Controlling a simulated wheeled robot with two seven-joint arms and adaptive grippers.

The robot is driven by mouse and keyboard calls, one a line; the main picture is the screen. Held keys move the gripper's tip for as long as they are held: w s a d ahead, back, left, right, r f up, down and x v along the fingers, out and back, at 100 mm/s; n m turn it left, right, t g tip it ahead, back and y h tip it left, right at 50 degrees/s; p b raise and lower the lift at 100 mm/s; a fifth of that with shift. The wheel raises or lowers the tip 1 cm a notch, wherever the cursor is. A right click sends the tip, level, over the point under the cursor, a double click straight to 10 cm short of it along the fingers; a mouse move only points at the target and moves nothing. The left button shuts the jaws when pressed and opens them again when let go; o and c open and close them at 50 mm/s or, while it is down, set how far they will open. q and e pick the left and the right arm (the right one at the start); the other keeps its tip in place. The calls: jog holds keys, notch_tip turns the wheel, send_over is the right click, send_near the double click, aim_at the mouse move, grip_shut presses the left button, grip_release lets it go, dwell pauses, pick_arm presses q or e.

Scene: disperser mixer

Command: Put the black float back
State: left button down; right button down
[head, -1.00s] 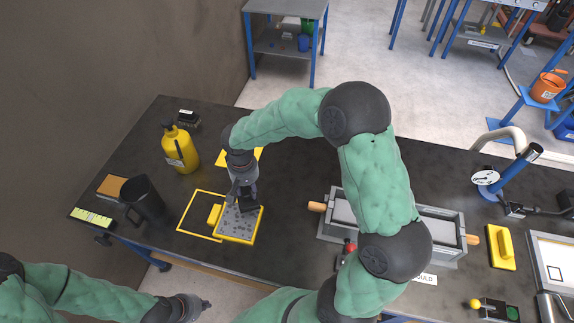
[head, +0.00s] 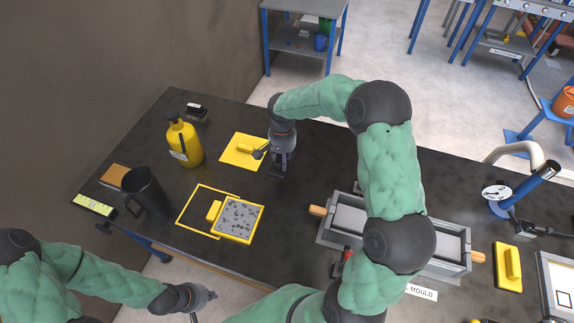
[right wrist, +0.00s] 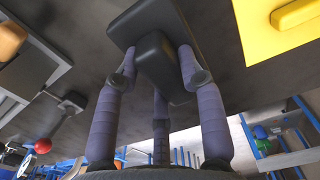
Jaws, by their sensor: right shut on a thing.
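My right gripper (head: 282,164) is shut on the black float (right wrist: 127,27), holding it by its block-shaped handle in the right wrist view. In the head view the black float (head: 277,174) is mostly hidden by the gripper and looks small and dark against the dark bench. It is just right of a yellow float (head: 243,152) on the bench. I cannot tell whether the black float touches the bench. My left gripper (head: 203,298) is empty, low at the front left, off the bench edge; its finger opening is unclear.
A speckled grey slab with yellow edges (head: 238,218) lies by a yellow outline (head: 187,212). A yellow bottle (head: 184,143) and black jug (head: 147,193) stand left. A grey mould (head: 345,212) lies right, and another yellow float (head: 508,266) beyond it.

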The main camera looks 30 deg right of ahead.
jog(key=f, duration=0.1)
jog(key=w+d+f, duration=0.1)
jog(key=d+f, duration=0.1)
jog(key=shift+w+d+f+b, duration=0.25)
jog(key=shift+w+f+b, duration=0.05)
jog(key=shift+w, duration=0.05)
jog(key=shift+w+d+f+b, duration=0.1)
jog(key=shift+f+b, duration=0.2)
jog(key=shift+f, duration=0.6)
jog(key=shift+w+d+f+b, duration=0.1)
jog(key=shift+f+b, duration=0.15)
jog(key=shift+f, duration=0.6)
jog(key=shift+f, duration=0.2)
jog(key=c, duration=0.8)
grip_release()
jog(key=shift+o, duration=0.2)
jog(key=shift+r, duration=0.1)
jog(key=shift+r, duration=0.3)
notch_tip(320, 180, up, 12)
jog(key=p, duration=0.2)
jog(key=shift+f+p, duration=0.2)
jog(key=shift+p, duration=0.15)
